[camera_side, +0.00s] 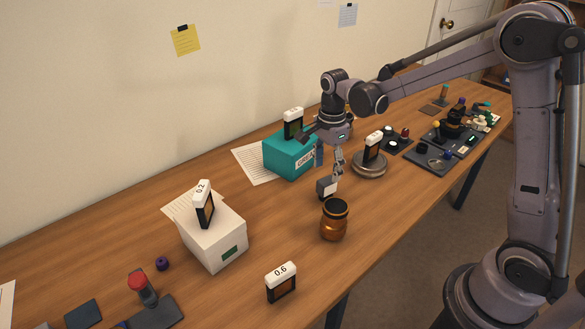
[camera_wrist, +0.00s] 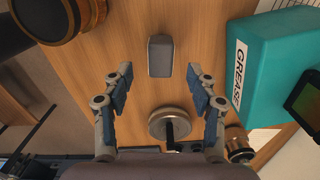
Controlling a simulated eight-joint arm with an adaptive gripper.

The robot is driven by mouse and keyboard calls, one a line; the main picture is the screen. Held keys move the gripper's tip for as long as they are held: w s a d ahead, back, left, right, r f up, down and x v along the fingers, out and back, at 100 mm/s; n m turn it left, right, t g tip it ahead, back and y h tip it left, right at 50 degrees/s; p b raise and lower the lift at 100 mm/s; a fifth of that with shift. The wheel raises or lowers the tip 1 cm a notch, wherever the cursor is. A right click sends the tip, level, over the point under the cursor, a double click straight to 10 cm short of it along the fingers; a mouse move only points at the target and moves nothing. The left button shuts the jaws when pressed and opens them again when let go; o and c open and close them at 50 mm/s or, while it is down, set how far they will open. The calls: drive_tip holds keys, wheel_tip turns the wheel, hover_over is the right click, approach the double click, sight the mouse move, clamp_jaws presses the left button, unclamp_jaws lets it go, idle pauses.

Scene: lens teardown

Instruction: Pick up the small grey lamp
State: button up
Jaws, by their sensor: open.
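The small grey lamp (camera_side: 326,188) is a dark grey, block-like piece with a lighter face, standing on the wooden table behind the brown jar. In the wrist view the lamp (camera_wrist: 160,56) shows as a plain grey block, centred between and just beyond the fingertips. My gripper (camera_side: 329,164) is open and empty, above and slightly behind the lamp in the side view. In the wrist view the two fingers of my gripper (camera_wrist: 159,76) are spread wide, with clear gaps to the lamp on both sides. No contact shows.
A brown jar (camera_side: 334,222) with a black lid stands close in front of the lamp. A teal GREASE box (camera_side: 288,157) is to the left, carrying a labelled piece. A round metal base (camera_side: 369,169) with another labelled piece stands to the right. A white box (camera_side: 214,243) is farther left.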

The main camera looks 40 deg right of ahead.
sight(327, 180)
drive_tip(key=shift+d+f, duration=0.15)
drive_tip(key=shift+f, duration=1.3)
drive_tip(key=shift+d+f, duration=0.1)
drive_tip(key=shift+f, duration=1.35)
clamp_jaws()
